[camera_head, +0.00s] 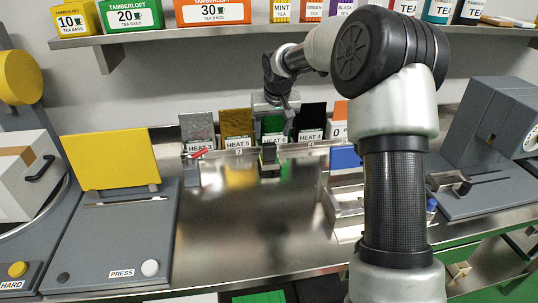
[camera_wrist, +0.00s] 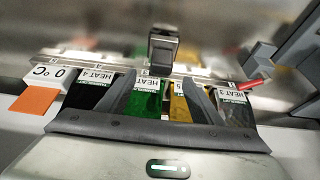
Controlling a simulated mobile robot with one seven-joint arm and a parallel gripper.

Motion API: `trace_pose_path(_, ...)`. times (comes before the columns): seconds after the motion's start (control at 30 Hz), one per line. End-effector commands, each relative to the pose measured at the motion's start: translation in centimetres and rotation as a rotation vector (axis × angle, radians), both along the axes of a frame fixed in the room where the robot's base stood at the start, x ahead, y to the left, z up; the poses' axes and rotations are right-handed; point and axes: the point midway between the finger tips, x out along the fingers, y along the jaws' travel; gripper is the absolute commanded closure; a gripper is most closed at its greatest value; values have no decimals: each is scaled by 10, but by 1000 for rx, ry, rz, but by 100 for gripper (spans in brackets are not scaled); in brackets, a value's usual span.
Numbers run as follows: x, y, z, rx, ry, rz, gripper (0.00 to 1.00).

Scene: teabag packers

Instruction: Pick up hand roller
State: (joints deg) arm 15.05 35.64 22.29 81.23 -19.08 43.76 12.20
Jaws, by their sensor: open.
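A small upright black and grey tool (camera_head: 268,160), which looks like the hand roller, stands on the metal worktop in front of the row of HEAT cards. It also shows in the wrist view (camera_wrist: 163,48), top centre, beyond my fingertips; its lower part is hard to make out. My gripper (camera_head: 284,106) is above and behind it, in front of the cards, and not touching it. In the wrist view my two dark fingers (camera_wrist: 159,78) are spread apart with nothing held between them. The green and yellow cards show in the gap behind them.
A rack of coloured HEAT cards (camera_head: 237,128) lines the back wall. A press (camera_head: 110,220) with a yellow plate stands left, beside a red-tipped part (camera_head: 200,154). A metal tray (camera_head: 345,205) and grey machine (camera_head: 490,140) are right. A shelf (camera_head: 190,35) with tea boxes hangs above.

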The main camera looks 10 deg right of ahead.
Motion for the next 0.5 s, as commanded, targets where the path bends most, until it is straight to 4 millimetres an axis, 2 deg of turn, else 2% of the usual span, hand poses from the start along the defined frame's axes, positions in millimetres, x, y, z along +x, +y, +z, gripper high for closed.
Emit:
trace_pose_path(0.03,4,1,-13,1,3,0,41)
trace_pose_path(0.2,17,1,-42,1,1,0,41)
trace_pose_path(0.5,25,2,-64,1,1,1,41)
